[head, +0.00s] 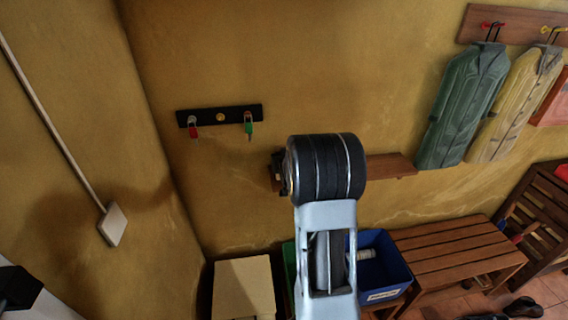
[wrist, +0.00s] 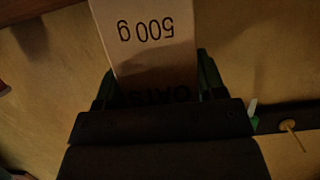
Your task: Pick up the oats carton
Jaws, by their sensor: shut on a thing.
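The oats carton (wrist: 150,52) is pale and stands out in the upper middle of the wrist view. Its print "500 g" is upside down, and dark letters, partly covered, show lower down near my gripper. My gripper (wrist: 156,80) is shut on the carton, one dark finger along each side. The carton's far end is cut off by the top of the picture. In the head view my arm covers the middle, and I cannot make out the carton there.
A wooden wall shelf (head: 391,166) sits behind my arm. A key rack (head: 219,115) hangs to the left. Below are a cream box (head: 243,287), a blue bin (head: 385,266) and a slatted bench (head: 455,253). Coats (head: 462,105) hang at right.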

